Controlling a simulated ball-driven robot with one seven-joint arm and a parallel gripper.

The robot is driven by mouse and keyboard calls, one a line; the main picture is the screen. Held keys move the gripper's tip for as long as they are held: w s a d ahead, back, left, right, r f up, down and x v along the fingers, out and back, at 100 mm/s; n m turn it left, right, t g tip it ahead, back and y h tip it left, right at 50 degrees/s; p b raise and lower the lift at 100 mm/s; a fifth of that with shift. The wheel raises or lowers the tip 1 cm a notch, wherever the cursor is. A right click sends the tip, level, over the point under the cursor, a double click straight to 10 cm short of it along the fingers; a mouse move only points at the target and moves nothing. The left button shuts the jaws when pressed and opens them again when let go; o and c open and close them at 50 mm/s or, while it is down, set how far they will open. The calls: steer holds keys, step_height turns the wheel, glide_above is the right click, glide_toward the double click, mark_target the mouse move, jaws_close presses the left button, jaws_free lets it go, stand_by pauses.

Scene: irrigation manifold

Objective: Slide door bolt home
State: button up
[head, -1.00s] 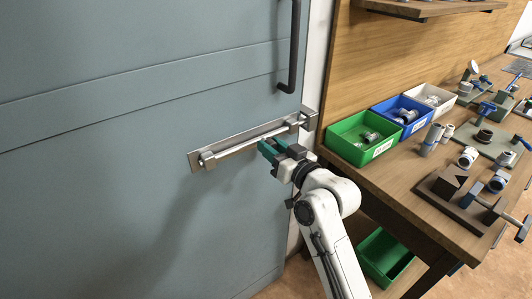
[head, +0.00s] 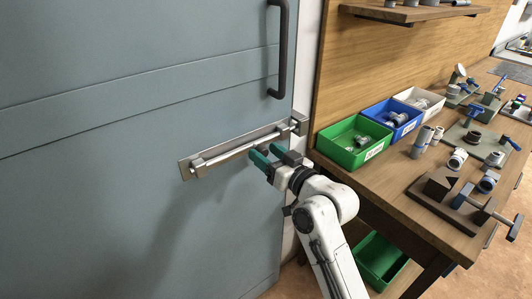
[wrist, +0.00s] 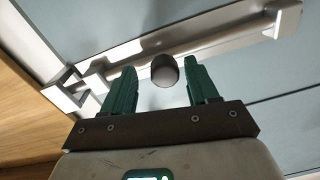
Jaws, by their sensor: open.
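The door bolt is a metal rod (head: 228,154) on a long backing plate (head: 184,169) fixed to the grey-blue door (head: 110,210). Its dark round knob (wrist: 165,70) stands out towards me in the wrist view. My gripper (head: 265,153) is at the bolt's right half. In the wrist view, its two green fingers (wrist: 161,84) are open, with the knob between their tips in the picture. I see no finger touching it. A squared metal keeper (wrist: 62,98) is at the left there; I cannot tell whether the rod's end enters it.
A dark door handle (head: 283,60) is above the bolt. A wooden workbench (head: 405,185) stands at the right, close to my arm, with green (head: 345,153), blue (head: 405,130) and white bins (head: 432,104) and several fittings. The door left of the bolt is clear.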

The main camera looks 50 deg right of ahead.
steer(key=b+v, duration=0.1)
steer(key=v, duration=0.9)
steer(key=shift+b, duration=0.4)
steer(key=shift+w, duration=0.1)
steer(key=a+f+n+g+y, duration=0.2)
steer(key=a+f+g+y, duration=0.35)
steer(key=f, duration=0.85)
steer(key=s+a+f+n+g, duration=0.1)
steer(key=s+a+f+g, duration=0.3)
steer(key=s+f+g, duration=0.1)
steer(key=s+a+f+n+g+h, duration=0.1)
steer(key=s+a+f+g, duration=0.4)
steer(key=s+f, duration=0.3)
steer(key=shift+s+a+g, duration=0.15)
steer(key=shift+s+g, duration=0.3)
steer(key=shift+s, duration=0.4)
steer(key=shift+f, duration=0.1)
